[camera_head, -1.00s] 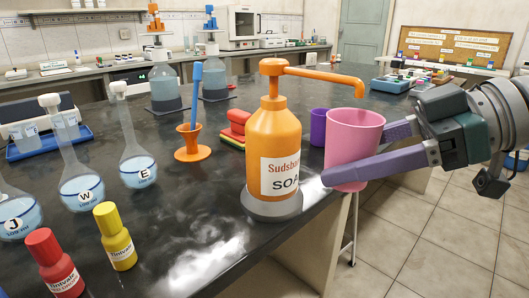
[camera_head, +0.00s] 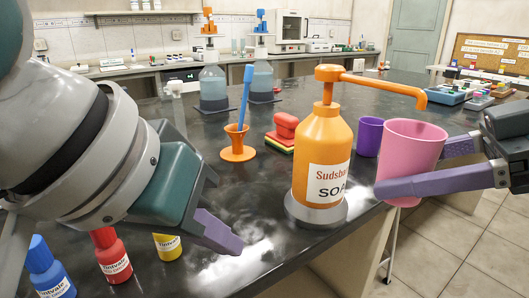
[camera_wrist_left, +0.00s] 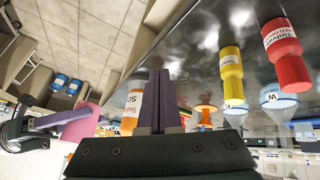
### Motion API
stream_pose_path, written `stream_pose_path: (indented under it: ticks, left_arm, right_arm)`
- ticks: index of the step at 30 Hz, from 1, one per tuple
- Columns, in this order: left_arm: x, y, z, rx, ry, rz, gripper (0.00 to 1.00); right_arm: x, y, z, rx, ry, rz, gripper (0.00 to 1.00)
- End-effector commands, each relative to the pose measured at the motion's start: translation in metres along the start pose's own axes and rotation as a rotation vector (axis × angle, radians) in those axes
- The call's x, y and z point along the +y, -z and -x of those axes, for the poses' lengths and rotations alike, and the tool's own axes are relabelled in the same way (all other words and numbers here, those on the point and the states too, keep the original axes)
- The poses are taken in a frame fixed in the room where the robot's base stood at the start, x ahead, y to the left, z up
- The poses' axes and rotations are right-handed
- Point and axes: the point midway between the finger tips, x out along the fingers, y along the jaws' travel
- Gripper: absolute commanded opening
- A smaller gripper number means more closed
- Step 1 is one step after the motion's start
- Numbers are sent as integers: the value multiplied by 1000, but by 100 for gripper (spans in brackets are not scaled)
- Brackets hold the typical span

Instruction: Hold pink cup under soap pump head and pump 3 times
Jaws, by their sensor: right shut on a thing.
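The orange soap bottle (camera_head: 318,150), with an orange pump head (camera_head: 330,73) and long spout (camera_head: 390,84), stands upright on a grey base on the dark bench. My right gripper (camera_head: 425,165) is shut on the pink cup (camera_head: 408,155). It holds the cup upright beyond the bench edge, with the spout tip just above its rim in the picture. The cup's inside is hidden. My left gripper (camera_head: 225,235) is left of the bottle, low in front, apart from it. Its fingers (camera_wrist_left: 158,100) look closed together and empty in the left wrist view.
A purple cup (camera_head: 369,137) stands behind the pink cup. Red (camera_head: 110,258), yellow (camera_head: 167,246) and blue (camera_head: 47,270) small bottles stand at the front left, near my left arm. An orange holder with a blue stick (camera_head: 241,130) and a red block (camera_head: 284,130) are behind.

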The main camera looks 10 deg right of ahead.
Motion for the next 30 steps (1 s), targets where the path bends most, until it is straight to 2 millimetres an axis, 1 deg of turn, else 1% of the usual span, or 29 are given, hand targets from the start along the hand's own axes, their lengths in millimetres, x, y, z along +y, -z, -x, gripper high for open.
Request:
stream_pose_path:
  ticks: [1, 2, 3, 5, 6, 8, 9, 12, 15, 18, 21, 25, 30]
  left_arm:
    - [8, 28, 4, 49, -5, -37, 0]
    - [14, 42, 6, 78, -10, -57, 0]
    - [20, 62, 9, 119, -16, -80, 0]
    - [31, 90, 15, 183, -25, -116, 0]
    - [39, 109, 20, 228, -30, -138, 0]
    - [50, 137, 29, 294, -38, -172, 0]
    - [58, 154, 35, 337, -43, -194, 0]
    - [76, 192, 52, 433, -53, -243, 0]
    - [90, 221, 68, 511, -60, -282, 0]
    - [101, 241, 82, 568, -65, -311, 0]
    - [108, 252, 90, 602, -70, -326, 0]
    - [109, 255, 89, 616, -71, -333, 0]
    - [105, 245, 74, 614, -71, -333, 0]
  right_arm:
    - [0, 0, 0, 0, 0, 0, 10]
    - [0, 0, 0, 0, 0, 0, 10]
    - [0, 0, 0, 0, 0, 0, 10]
    - [0, 0, 0, 0, 0, 0, 10]
    - [0, 0, 0, 0, 0, 0, 10]
    - [0, 0, 0, 0, 0, 0, 10]
    - [0, 0, 0, 0, 0, 0, 10]
    - [0, 0, 0, 0, 0, 0, 10]
    - [0, 0, 0, 0, 0, 0, 10]
    - [0, 0, 0, 0, 0, 0, 10]
    - [0, 0, 0, 0, 0, 0, 10]
    - [0, 0, 0, 0, 0, 0, 10]
    - [0, 0, 0, 0, 0, 0, 10]
